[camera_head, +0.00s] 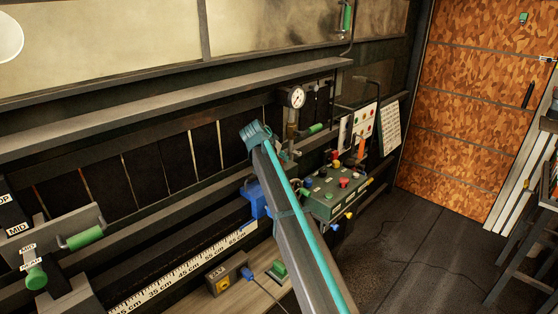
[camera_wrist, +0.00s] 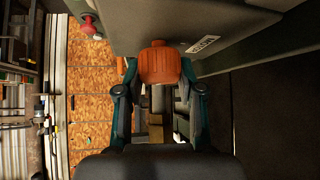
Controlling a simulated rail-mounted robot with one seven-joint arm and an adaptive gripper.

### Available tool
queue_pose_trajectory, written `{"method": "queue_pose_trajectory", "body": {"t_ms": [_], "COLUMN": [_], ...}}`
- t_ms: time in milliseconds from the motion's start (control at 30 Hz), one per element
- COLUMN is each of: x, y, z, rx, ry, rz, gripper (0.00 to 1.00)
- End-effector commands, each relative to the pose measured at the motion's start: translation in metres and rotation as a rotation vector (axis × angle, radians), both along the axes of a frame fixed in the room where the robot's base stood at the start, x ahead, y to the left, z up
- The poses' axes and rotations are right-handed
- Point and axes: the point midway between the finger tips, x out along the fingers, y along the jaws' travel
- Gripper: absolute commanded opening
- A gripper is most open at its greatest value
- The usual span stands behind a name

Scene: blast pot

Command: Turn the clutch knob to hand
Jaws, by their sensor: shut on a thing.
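An orange ribbed knob (camera_wrist: 160,64) stands at the edge of a grey-green panel in the wrist view, beside a pale label (camera_wrist: 203,43) that is too small and turned to read surely. My gripper (camera_wrist: 159,78) has one dark teal finger on each side of this knob and is shut on it. I cannot tell which setting the knob is at. In the head view my arm crosses the middle of the picture, and I cannot make out the gripper or this knob there.
A green control box (camera_head: 334,190) with red, yellow and black buttons stands right of my arm. A pressure gauge (camera_head: 297,97) is above it. A green-handled lever (camera_head: 85,237) is at left. A scale rule (camera_head: 185,268) runs along the front. Open floor (camera_head: 420,240) lies to the right.

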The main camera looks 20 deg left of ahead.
Motion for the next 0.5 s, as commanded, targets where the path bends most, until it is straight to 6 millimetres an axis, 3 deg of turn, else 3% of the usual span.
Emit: {"method": "queue_pose_trajectory", "body": {"t_ms": [500], "x": [-0.0006], "y": [0.0003], "z": [-0.0002], "rx": [0.001], "ry": [0.002], "rz": [-0.04], "gripper": [0.03]}}
